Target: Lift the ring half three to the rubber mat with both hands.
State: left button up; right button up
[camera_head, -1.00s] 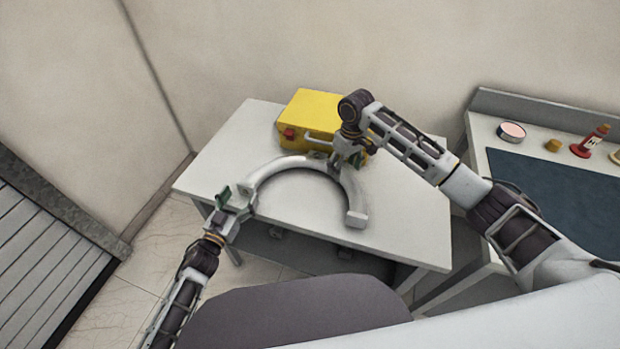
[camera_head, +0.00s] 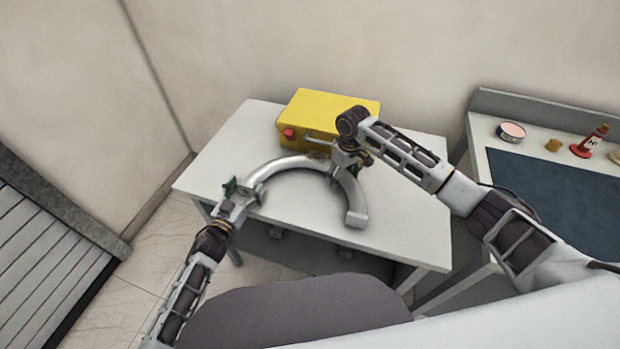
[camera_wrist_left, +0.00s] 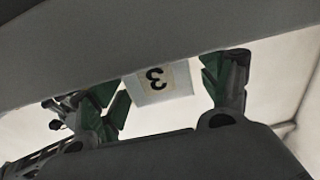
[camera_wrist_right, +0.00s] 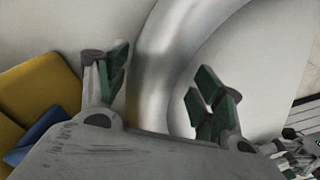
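The ring half three (camera_head: 355,190) is a grey metal arch lying on the white table, its open side toward me. My left gripper (camera_head: 245,191) is open at the arch's left end. In the left wrist view a pale end face with a "3" label (camera_wrist_left: 156,78) shows between the spread left fingers (camera_wrist_left: 165,90). My right gripper (camera_head: 347,165) is over the arch's right upper part; its fingertips are largely hidden there. In the right wrist view its fingers (camera_wrist_right: 160,75) are open, one on each side of the band. The dark blue rubber mat (camera_head: 560,200) lies on the right-hand bench.
A yellow case (camera_head: 325,110) with a handle stands behind the arch, close to my right gripper. A round tin (camera_head: 511,132), a small yellow piece (camera_head: 553,145) and a red bottle (camera_head: 590,143) stand behind the mat. The white table (camera_head: 410,225) is clear on the right.

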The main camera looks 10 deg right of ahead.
pick_arm(q)
jog(key=c, duration=1.2)
pick_arm(e)
jog(key=c, duration=1.2)
pick_arm(q)
jog(key=c, duration=0.4)
pick_arm(e)
grip_shut()
pick_arm(q)
jog(key=shift+o, duration=0.2)
